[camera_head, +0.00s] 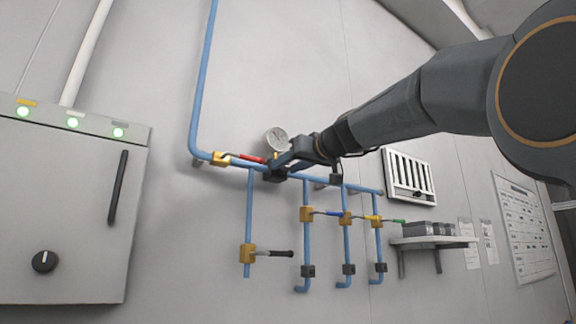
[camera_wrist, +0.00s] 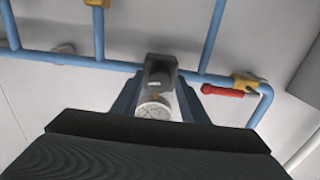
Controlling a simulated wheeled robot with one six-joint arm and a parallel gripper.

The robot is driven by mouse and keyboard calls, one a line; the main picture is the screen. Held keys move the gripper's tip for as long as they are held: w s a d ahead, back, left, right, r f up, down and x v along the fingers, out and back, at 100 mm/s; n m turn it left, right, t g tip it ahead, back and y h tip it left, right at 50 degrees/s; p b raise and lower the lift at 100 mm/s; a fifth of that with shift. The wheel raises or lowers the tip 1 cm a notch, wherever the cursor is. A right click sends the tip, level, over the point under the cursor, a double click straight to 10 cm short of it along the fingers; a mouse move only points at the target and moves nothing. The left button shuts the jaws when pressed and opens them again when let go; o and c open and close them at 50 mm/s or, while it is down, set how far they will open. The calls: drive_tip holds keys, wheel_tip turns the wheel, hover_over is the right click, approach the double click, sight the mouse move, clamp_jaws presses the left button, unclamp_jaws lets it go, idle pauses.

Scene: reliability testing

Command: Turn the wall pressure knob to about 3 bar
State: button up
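A round white pressure gauge (camera_head: 277,139) sits on the wall just above the blue pipe, with a small brass piece under it. Below it a dark block (camera_head: 274,174) is on the pipe, partly behind my gripper. My gripper (camera_head: 284,163) is right at this block, coming from the right. In the wrist view the gauge face (camera_wrist: 154,110) shows, partly covered, between my dark fingers, which stand on both sides of it. The gauge's needle reading is too small to tell.
A red-handled valve (camera_head: 240,158) is close on the left of my gripper. Several branch pipes with coloured valves, including a black-handled one (camera_head: 270,253), hang below. A grey cabinet (camera_head: 65,205) stands at left. A shelf (camera_head: 432,241) and a vent (camera_head: 409,177) are at right.

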drive_tip(key=c, duration=0.8)
drive_tip(key=shift+o, duration=0.2)
drive_tip(key=shift+m, duration=0.3)
drive_tip(key=m+b, duration=0.1)
drive_tip(key=m, duration=0.2)
drive_tip(key=shift+m, duration=2)
drive_tip(key=o, duration=1.1)
drive_tip(key=shift+c, duration=0.2)
